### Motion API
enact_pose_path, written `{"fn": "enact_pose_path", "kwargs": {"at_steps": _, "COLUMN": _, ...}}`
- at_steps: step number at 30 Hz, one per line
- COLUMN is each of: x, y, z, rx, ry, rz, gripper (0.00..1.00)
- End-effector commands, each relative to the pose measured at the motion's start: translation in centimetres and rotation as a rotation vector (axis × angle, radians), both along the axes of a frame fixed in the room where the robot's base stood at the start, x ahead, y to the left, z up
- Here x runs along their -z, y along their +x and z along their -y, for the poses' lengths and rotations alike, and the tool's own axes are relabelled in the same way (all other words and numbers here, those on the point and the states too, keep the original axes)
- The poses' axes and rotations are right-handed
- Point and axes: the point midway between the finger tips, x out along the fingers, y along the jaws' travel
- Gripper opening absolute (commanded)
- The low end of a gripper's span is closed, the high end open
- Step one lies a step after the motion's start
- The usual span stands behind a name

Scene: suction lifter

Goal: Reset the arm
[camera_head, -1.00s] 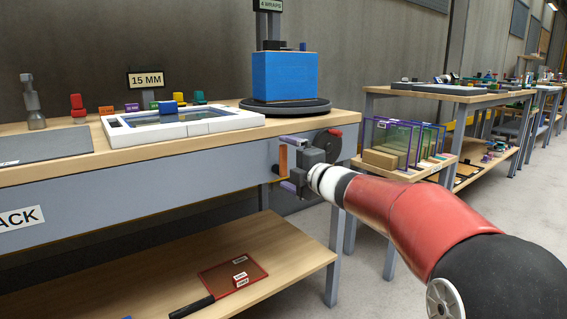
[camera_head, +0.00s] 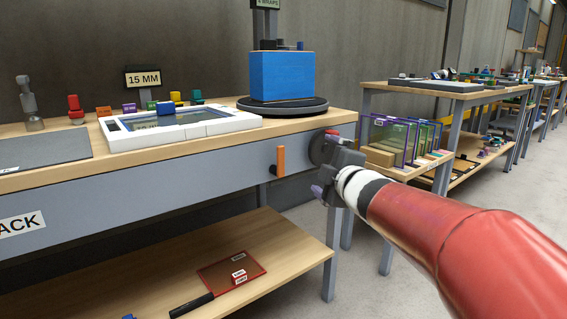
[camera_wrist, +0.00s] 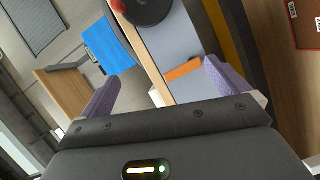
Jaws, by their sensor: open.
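My gripper (camera_head: 320,180) is open and empty, off the front right corner of the workbench. In the wrist view its two purple fingers stand wide apart with nothing held between them (camera_wrist: 163,85). An orange handle (camera_head: 281,161) on the bench's grey front is to the left of the gripper and clear of it. The orange handle also shows in the wrist view (camera_wrist: 184,69), beside one finger. A dark round wheel (camera_head: 318,146) with a red knob is partly hidden behind my gripper. It also shows at the top of the wrist view (camera_wrist: 150,10).
A blue box (camera_head: 281,76) stands on a black turntable (camera_head: 262,110). A white frame (camera_head: 225,125) lies on the bench top (camera_head: 340,117). A lower shelf (camera_head: 285,235) holds a red tray. Framed panels (camera_head: 392,145) stand on a shelf to the right. Open floor lies at right.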

Motion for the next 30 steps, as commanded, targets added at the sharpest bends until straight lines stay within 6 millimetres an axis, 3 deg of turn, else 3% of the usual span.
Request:
{"fn": "enact_pose_path", "kwargs": {"at_steps": 1, "x": -1.7, "y": -2.3, "z": 1.7, "rx": 0.111, "ry": 0.086, "rz": -0.06, "gripper": 1.0}}
{"fn": "enact_pose_path", "kwargs": {"at_steps": 2, "x": -1.6, "y": -3.7, "z": 2.8, "rx": 0.183, "ry": 0.147, "rz": -0.107, "gripper": 1.0}}
{"fn": "enact_pose_path", "kwargs": {"at_steps": 7, "x": 1.7, "y": -13.8, "z": 7.1, "rx": 0.551, "ry": 0.516, "rz": -0.41, "gripper": 1.0}}
{"fn": "enact_pose_path", "kwargs": {"at_steps": 12, "x": 6.8, "y": -24.2, "z": 7.0, "rx": 0.803, "ry": 0.827, "rz": -0.731, "gripper": 1.0}}
{"fn": "enact_pose_path", "kwargs": {"at_steps": 15, "x": 8.9, "y": -28.6, "z": 5.9, "rx": 0.885, "ry": 0.938, "rz": -0.875, "gripper": 1.0}}
{"fn": "enact_pose_path", "kwargs": {"at_steps": 18, "x": 10.1, "y": -31.2, "z": 5.0, "rx": 0.931, "ry": 1.0, "rz": -0.969, "gripper": 1.0}}
{"fn": "enact_pose_path", "kwargs": {"at_steps": 21, "x": 10.7, "y": -32.4, "z": 4.6, "rx": 0.951, "ry": 1.024, "rz": -1.015, "gripper": 1.0}}
{"fn": "enact_pose_path", "kwargs": {"at_steps": 30, "x": 10.9, "y": -32.5, "z": 4.5, "rx": 0.954, "ry": 1.026, "rz": -1.021, "gripper": 1.0}}
